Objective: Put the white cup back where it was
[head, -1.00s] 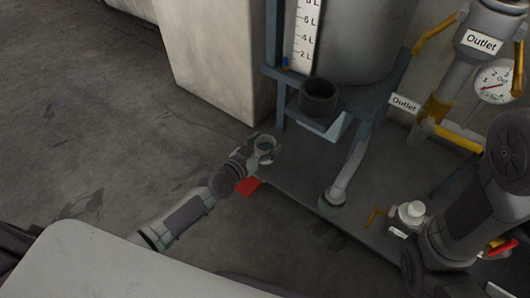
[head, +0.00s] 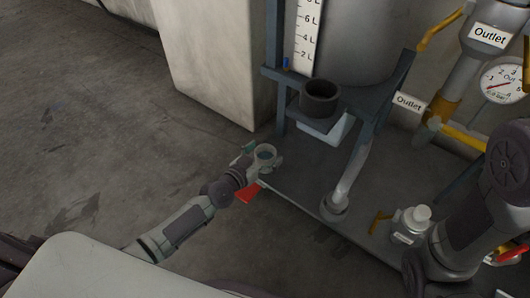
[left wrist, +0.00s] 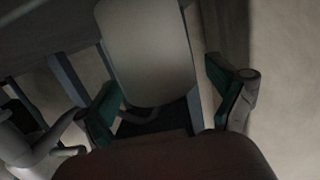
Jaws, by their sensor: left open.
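A small pale cup (head: 265,153) with a dark bluish inside stands upright at the corner of the grey platform in the head view. My left gripper (head: 257,159) is open around it, with one green-padded finger swung out on the far left side. I cannot tell whether the fingers still touch the cup.
A dark round pot (head: 319,97) sits on a blue bracket, with a white container (head: 338,128) below. Open floor (head: 100,150) is left.

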